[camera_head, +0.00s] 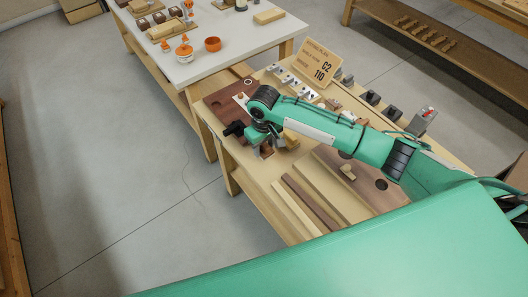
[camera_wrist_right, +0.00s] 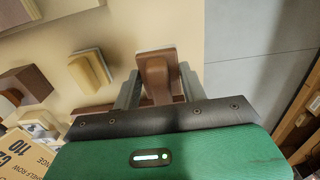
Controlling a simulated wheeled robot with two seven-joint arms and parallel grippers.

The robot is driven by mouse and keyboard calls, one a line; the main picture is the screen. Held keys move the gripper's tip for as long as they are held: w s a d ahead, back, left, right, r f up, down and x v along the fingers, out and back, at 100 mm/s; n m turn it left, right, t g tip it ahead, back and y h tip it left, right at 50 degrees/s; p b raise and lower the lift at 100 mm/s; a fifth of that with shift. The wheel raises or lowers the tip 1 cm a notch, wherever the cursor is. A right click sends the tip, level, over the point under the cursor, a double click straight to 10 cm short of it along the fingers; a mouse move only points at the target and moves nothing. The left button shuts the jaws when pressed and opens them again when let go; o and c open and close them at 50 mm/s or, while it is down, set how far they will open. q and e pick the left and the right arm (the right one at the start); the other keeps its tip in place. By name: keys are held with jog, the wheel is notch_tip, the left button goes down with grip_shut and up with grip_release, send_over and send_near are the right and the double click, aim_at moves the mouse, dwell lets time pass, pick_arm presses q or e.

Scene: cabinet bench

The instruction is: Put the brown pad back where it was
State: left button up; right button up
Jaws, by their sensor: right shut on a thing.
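My right gripper (camera_wrist_right: 156,92) is shut on the brown pad (camera_wrist_right: 157,72), which stands out between its two grey fingers in the right wrist view. The pad has a pale edge at its far end. In the head view the right gripper (camera_head: 264,148) is over the left edge of the cabinet bench (camera_head: 262,174), by a dark red-brown board (camera_head: 222,108). The pad is too small and covered there to make out. Whether it touches the bench cannot be told. My left gripper is not in view.
A pale block (camera_wrist_right: 90,68) and a dark brown block (camera_wrist_right: 28,84) are left of the pad in the wrist view. A card marked C2 110 (camera_head: 318,64) stands behind the arm. Long boards (camera_head: 325,190) lie at the bench's near end. A white table (camera_head: 230,60) is behind.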

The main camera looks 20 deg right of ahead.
aim_at(264, 154)
notch_tip(264, 154, down, 4)
jog(key=shift+r, duration=0.2)
jog(key=shift+f, duration=0.45)
jog(key=o, duration=1.1)
jog(key=shift+f, duration=0.1)
notch_tip(264, 154, up, 12)
jog(key=shift+r+b, duration=0.15)
jog(key=shift+b, duration=0.25)
